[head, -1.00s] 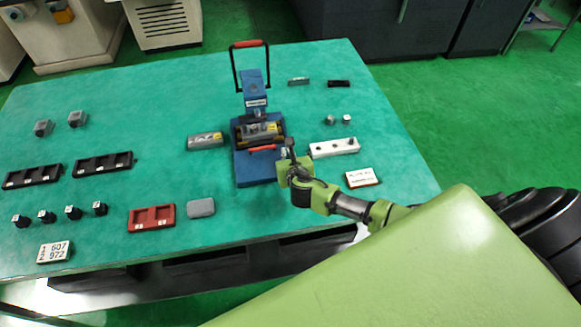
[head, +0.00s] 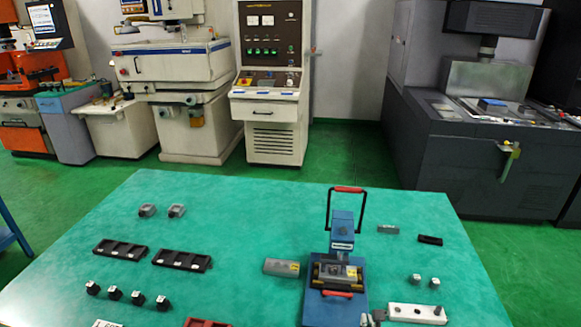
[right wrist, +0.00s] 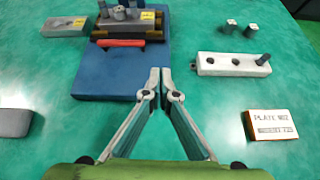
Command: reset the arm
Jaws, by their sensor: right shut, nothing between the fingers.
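My right gripper (right wrist: 160,78) is shut and empty in the right wrist view, its fingertips together. It is in front of the blue press's base plate (right wrist: 112,82), at its right side, and points away from me over the green table. In the head view only a small part of the right gripper (head: 378,316) shows at the bottom edge, beside the blue press (head: 343,228). The rest of my right arm is out of that frame. My left gripper is in neither view.
The table (head: 235,235) also holds a white block with pegs (right wrist: 225,66), a plate sign (right wrist: 272,124), a grey block (head: 282,267) and black trays (head: 181,260). Machines (head: 270,80) stand behind it across a green floor. The table between sign and grey lump (right wrist: 14,122) is mostly clear.

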